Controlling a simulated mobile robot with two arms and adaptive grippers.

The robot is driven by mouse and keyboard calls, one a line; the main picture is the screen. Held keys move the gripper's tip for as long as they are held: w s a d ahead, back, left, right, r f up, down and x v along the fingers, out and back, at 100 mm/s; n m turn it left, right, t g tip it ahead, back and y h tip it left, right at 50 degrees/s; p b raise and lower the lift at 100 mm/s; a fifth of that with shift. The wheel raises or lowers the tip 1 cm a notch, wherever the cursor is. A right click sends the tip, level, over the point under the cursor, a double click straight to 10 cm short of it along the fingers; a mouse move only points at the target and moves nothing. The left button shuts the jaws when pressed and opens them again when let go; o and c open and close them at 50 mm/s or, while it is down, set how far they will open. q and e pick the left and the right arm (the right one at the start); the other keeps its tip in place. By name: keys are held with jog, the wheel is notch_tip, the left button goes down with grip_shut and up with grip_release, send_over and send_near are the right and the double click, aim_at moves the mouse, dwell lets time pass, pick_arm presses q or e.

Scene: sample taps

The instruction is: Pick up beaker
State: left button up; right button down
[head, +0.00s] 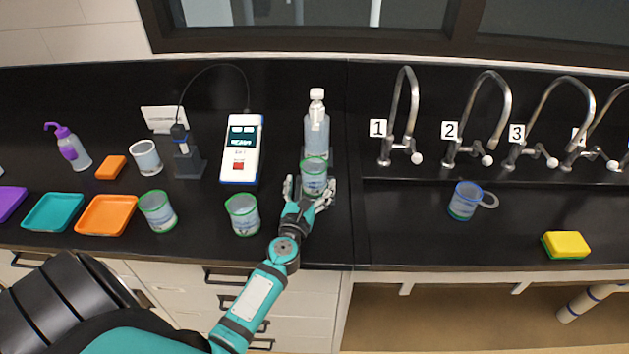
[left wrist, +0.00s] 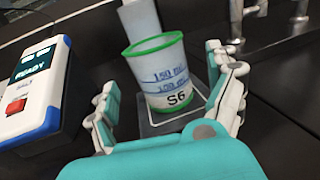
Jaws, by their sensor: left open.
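A clear beaker with a green rim (head: 313,178) stands upright on a small dark square pad on the black counter, in front of a white bottle. In the left wrist view this beaker (left wrist: 163,75) shows blue volume marks and the label S6. My left gripper (head: 311,192) is open, with its fingers on either side of the beaker. In the left wrist view the fingers (left wrist: 165,98) stand apart, with gaps to the beaker. Two more green-rimmed beakers (head: 157,211) and (head: 242,214) stand to the left. My right gripper is not in view.
A white meter (head: 241,149) stands left of the gripper, close to it in the left wrist view (left wrist: 35,92). The bottle (head: 317,132) is right behind the beaker. Trays (head: 106,215) lie left; a blue-rimmed mug (head: 466,200) and numbered taps (head: 402,120) are right.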

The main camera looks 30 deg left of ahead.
aim_at(317, 166)
pick_arm(q)
jog(key=x, duration=0.5)
jog(key=shift+s, duration=0.1)
jog(key=shift+c, duration=1)
jog(key=c, duration=1.1)
